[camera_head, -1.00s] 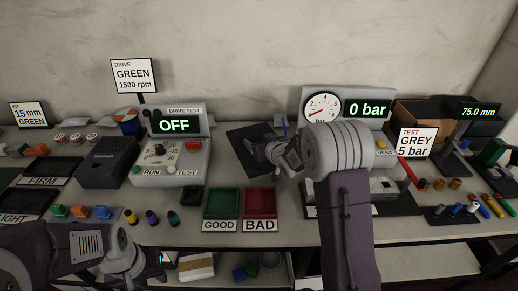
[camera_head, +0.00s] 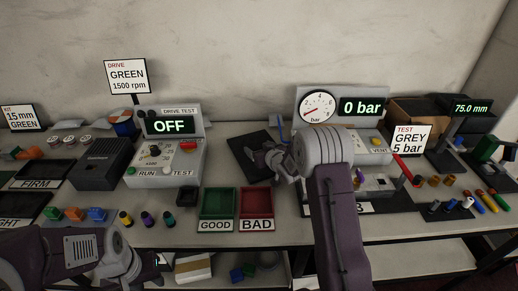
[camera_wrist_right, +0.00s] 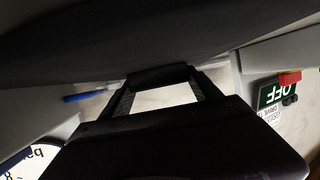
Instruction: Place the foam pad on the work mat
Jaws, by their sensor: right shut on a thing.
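The work mat (camera_head: 246,145) appears to be the dark, tilted square on the table, between the drive tester and the pressure gauge. My right gripper (camera_head: 268,160) is over its right part in the head view and hides some of it. In the right wrist view my right gripper (camera_wrist_right: 158,92) is shut on a small dark block at its tips, apparently the foam pad (camera_wrist_right: 158,76). I cannot tell whether the pad touches the mat. My left gripper (camera_head: 148,278) is low at the bottom left, partly cut off; its fingers are unclear.
The drive tester (camera_head: 165,155) stands left of the mat and the pressure gauge unit (camera_head: 343,93) behind right. Green (camera_head: 217,202) and red (camera_head: 256,202) trays lie in front.

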